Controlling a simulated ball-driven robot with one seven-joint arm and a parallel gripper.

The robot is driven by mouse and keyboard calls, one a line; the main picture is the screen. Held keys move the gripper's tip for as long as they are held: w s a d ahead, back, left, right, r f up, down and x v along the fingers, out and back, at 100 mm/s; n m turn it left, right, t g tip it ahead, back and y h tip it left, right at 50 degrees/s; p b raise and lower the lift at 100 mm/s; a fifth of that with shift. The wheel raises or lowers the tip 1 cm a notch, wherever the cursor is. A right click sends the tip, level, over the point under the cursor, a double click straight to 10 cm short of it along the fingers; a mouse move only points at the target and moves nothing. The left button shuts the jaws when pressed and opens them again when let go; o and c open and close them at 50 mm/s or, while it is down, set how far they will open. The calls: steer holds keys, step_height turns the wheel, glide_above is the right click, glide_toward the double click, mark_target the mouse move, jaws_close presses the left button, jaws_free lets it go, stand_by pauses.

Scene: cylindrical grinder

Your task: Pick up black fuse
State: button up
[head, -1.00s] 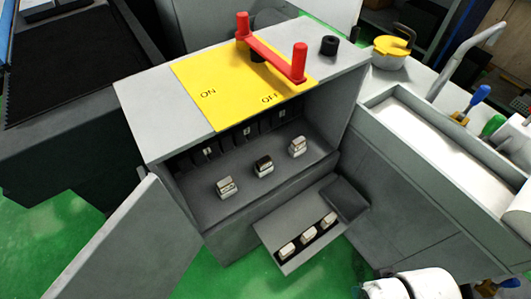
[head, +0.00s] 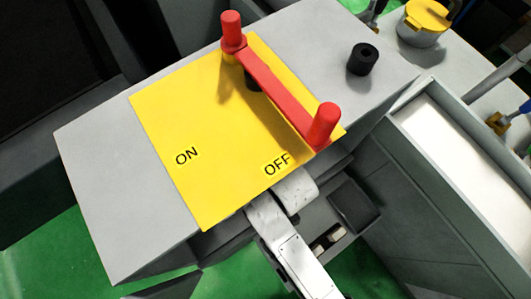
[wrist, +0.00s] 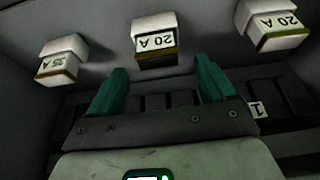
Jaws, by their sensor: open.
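In the wrist view, three fuses stand in a row. The middle fuse (wrist: 156,40), with a dark edge and a "20 A" label, looks like the black fuse.
The grey cabinet (head: 110,190) has a yellow ON/OFF plate (head: 170,120) and red handle (head: 275,85) on top, beside a black cylinder (head: 362,58). A grey trough (head: 440,130) stands at right.

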steer(key=x, duration=0.4)
steer(key=shift+d+f, duration=0.15)
steer(key=shift+d, duration=0.05)
steer(key=shift+s, duration=0.1)
steer(key=shift+c, duration=0.2)
steer(key=c, duration=1.1)
